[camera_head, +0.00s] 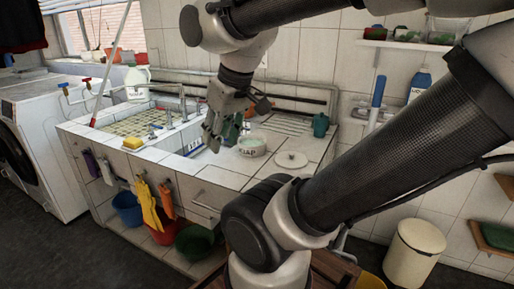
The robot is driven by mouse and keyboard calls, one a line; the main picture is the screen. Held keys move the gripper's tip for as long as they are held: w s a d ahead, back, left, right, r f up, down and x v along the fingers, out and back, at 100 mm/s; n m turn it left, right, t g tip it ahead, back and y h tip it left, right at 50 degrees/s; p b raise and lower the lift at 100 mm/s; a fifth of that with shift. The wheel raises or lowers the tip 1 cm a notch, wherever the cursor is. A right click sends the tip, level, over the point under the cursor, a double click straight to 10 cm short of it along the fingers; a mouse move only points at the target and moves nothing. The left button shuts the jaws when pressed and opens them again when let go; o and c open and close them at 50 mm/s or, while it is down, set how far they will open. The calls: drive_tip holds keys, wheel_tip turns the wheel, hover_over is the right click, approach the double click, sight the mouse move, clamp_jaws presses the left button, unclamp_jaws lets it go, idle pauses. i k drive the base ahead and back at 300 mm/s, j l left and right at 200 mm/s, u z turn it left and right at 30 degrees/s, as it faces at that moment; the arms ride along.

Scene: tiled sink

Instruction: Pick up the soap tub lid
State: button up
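The soap tub lid is a round white disc with a small knob (291,159). It lies flat on the tiled counter, right of the soap tub. The soap tub (252,151) is white with dark lettering on its side and pale green contents showing at its open top. My gripper (212,143) hangs pointing down over the counter by the sink, left of the tub and apart from the lid. Its fingers are small and dark here, so whether they are open or shut is unclear. I see nothing clearly held in it.
The sink basin (190,143) with taps lies left of my gripper. A teal jar (320,125) stands behind the lid. A green object (231,130) is partly hidden behind my gripper. Bare tiles surround the lid. Gloves (148,205) hang on the counter front.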

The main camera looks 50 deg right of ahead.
sight(290, 160)
drive_tip(key=i+j+z, duration=0.15)
drive_tip(key=z, duration=0.3)
drive_tip(key=i+j+z, duration=0.15)
drive_tip(key=j+z, duration=0.25)
drive_tip(key=i+j+z, duration=0.1)
drive_tip(key=z, duration=0.35)
drive_tip(key=j+z, duration=0.4)
drive_tip(key=l, duration=0.05)
